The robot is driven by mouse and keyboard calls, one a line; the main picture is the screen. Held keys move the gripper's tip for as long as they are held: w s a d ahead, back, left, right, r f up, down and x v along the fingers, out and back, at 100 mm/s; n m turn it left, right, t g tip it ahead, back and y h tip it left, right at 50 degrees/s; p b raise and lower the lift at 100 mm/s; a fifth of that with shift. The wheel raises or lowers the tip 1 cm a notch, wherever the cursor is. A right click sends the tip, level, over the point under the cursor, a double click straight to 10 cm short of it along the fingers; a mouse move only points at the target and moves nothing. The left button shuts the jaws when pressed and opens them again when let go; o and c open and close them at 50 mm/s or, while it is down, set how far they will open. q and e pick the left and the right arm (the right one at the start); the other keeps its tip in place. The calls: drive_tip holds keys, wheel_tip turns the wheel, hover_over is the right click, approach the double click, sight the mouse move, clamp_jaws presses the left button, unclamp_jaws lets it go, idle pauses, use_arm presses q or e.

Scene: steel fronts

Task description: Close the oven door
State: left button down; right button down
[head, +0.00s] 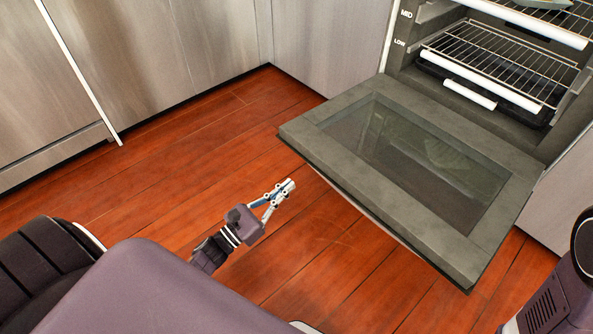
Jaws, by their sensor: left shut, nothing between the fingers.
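The oven door (405,247) hangs fully down, roughly level, hinged at the oven's front. Its inner face with a dark glass pane (405,160) faces up. The oven (505,109) stands open at the upper right, with wire racks inside. My left gripper (290,184) is shut and empty. In the picture it is just left of the door's near left edge, seen against the floor; whether it is below the door's level I cannot tell. My right gripper is out of view; only a part of my right arm shows at the right edge.
Steel cabinet fronts (150,50) line the back left, with a pale vertical strip (80,70). The wooden floor (180,145) is clear left of the door and in front of it. A dish (545,3) rests on the upper rack.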

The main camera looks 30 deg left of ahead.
use_arm(q)
drive_tip(key=w+d+r+b, duration=0.1)
drive_tip(key=w+r, duration=0.2)
drive_tip(key=r, duration=0.2)
drive_tip(key=shift+w+d, duration=0.2)
drive_tip(key=shift+w, duration=0.2)
drive_tip(key=shift+r, duration=0.1)
